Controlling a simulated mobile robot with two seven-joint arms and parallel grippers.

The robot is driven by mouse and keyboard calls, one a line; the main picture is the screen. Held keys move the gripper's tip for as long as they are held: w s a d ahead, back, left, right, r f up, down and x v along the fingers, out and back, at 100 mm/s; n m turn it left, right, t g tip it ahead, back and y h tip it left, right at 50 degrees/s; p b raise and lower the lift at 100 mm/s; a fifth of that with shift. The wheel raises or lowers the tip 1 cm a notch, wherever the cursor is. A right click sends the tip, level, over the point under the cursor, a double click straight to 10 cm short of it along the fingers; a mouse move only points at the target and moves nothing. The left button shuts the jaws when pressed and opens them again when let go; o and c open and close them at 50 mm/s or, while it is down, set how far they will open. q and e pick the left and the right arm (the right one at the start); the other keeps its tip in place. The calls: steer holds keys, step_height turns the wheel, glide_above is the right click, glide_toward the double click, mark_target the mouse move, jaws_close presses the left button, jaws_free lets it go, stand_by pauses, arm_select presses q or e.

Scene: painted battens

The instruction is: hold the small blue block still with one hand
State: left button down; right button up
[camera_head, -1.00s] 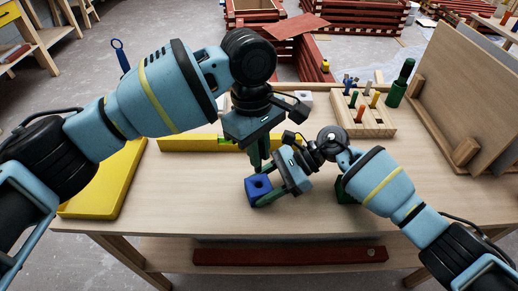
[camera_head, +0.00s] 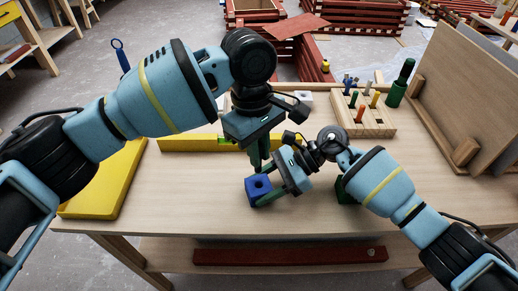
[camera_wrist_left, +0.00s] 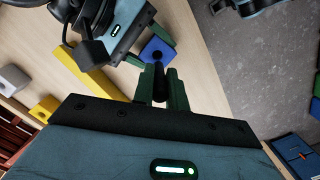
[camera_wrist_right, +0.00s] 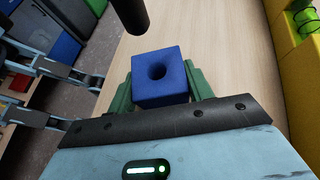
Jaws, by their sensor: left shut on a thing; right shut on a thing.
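The small blue block (camera_head: 258,190), a cube with a round hole in its top face, is near the middle of the workbench. My right gripper (camera_head: 264,188) is shut on it, with green fingers on two opposite sides. In the right wrist view the block (camera_wrist_right: 160,80) sits upright between the fingers, hole facing the camera. My left gripper (camera_head: 258,160) points down above and close to the block. It is shut on a dark round peg (camera_wrist_left: 159,84), whose end also shows in the right wrist view (camera_wrist_right: 130,14), apart from the hole. Its fingertips are partly hidden in the head view.
A wooden rack (camera_head: 362,122) with coloured pegs and a green bottle-like object (camera_head: 398,86) stand at the back right. A yellow bar (camera_head: 185,144) and yellow panel (camera_head: 105,190) lie at left. A dark green item (camera_head: 342,190) is partly behind my right arm. The front bench top is clear.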

mark_target(260, 172)
arm_select(q)
steer(key=shift+f+m, duration=1.2)
steer(key=shift+f, duration=0.75)
steer(key=shift+d, duration=0.1)
steer(key=shift+f, duration=0.9)
stand_by(1.1)
steer(key=shift+r, duration=0.55)
steer(key=shift+f, duration=0.65)
stand_by(1.5)
steer(key=c, duration=1.3)
jaws_free()
steer(key=r, duration=0.8)
steer(key=w+a+r, duration=0.1)
steer(key=r, duration=0.3)
steer(key=shift+w, duration=0.1)
